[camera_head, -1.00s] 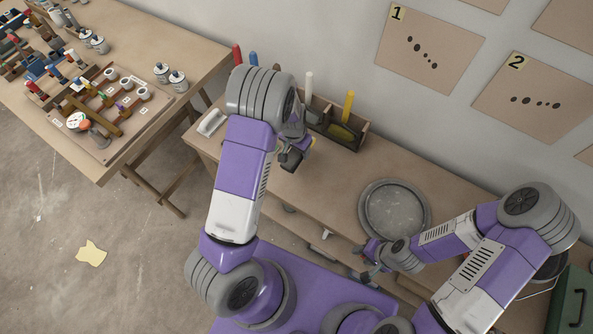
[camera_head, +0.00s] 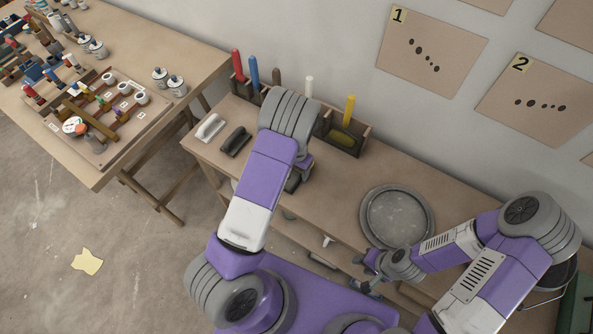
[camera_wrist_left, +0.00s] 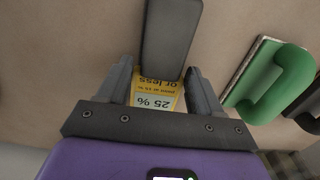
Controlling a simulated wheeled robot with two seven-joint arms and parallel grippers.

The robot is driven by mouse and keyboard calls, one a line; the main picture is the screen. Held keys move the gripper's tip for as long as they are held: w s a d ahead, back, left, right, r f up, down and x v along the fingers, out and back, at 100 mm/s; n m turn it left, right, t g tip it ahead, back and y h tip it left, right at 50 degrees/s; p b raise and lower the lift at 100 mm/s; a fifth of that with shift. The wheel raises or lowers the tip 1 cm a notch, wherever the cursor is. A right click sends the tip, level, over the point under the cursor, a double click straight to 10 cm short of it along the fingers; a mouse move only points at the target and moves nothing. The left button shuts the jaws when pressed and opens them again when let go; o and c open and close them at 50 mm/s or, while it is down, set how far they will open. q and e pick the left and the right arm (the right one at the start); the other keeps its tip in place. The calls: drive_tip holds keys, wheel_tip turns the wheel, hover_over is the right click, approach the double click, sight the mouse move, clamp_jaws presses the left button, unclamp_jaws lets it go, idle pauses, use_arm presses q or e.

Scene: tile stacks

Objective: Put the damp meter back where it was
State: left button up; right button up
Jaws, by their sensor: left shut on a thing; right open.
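My left gripper (camera_head: 294,182) is over the bench, mostly hidden by its own arm in the head view. In the left wrist view its fingers (camera_wrist_left: 158,85) are shut on a yellow and dark grey thing that I take to be the damp meter (camera_wrist_left: 172,35). I cannot tell whether the meter touches the bench. My right gripper (camera_head: 363,273) is open near the bench's front edge, below the round grey tray.
A green-handled tool (camera_wrist_left: 270,78) lies right of the left fingers. White-handled (camera_head: 210,127) and black-handled (camera_head: 235,141) floats lie on the bench's left. A wooden tool box (camera_head: 349,147) stands against the wall. The round tray (camera_head: 397,243) is empty.

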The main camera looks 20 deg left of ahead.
sight(297, 171)
use_arm(q)
drive_tip(key=o, duration=0.9)
drive_tip(key=shift+f, duration=0.1)
drive_tip(key=shift+o, duration=0.2)
wheel_tip(297, 171, up, 12)
drive_tip(key=p, duration=0.2)
